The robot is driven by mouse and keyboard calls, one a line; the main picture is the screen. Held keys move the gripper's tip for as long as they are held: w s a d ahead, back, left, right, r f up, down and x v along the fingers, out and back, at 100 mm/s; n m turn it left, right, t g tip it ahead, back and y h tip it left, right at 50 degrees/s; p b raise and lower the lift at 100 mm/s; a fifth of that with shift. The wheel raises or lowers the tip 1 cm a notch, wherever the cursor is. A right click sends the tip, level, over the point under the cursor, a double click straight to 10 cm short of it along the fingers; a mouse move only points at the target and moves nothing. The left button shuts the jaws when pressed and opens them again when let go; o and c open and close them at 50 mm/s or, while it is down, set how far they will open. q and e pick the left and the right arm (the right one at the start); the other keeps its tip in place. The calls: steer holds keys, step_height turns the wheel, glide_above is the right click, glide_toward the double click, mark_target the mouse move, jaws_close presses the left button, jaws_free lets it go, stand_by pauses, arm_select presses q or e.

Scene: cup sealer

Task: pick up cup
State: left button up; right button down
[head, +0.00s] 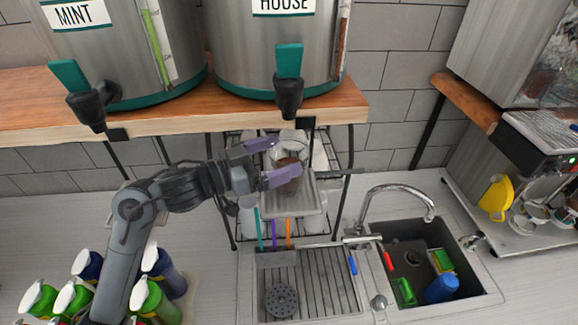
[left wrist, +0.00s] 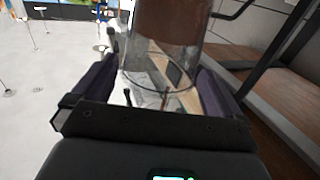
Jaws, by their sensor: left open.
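A clear cup (left wrist: 165,60) with brown contents stands between the purple fingers of my left gripper in the left wrist view. In the head view the cup (head: 289,162) is partly hidden by the fingers, over a pale tray (head: 302,203) in the wire rack under the shelf. My left gripper (head: 274,163) is open, with one finger on each side of the cup. I cannot tell whether either finger touches it. My right gripper is not in view.
Steel dispensers labelled MINT (head: 120,50) and HOUSE (head: 245,50) stand on a wooden shelf (head: 185,108) above the arm. A sink (head: 410,260) with a curved faucet (head: 400,190) is at front right. Several capped bottles (head: 160,270) stand at front left.

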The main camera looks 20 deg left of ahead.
mark_target(304, 147)
arm_select(q)
steer(key=shift+p+x, duration=0.35)
steer(key=shift+x, duration=1.15)
steer(key=shift+r, duration=0.1)
steer(key=c, duration=1.4)
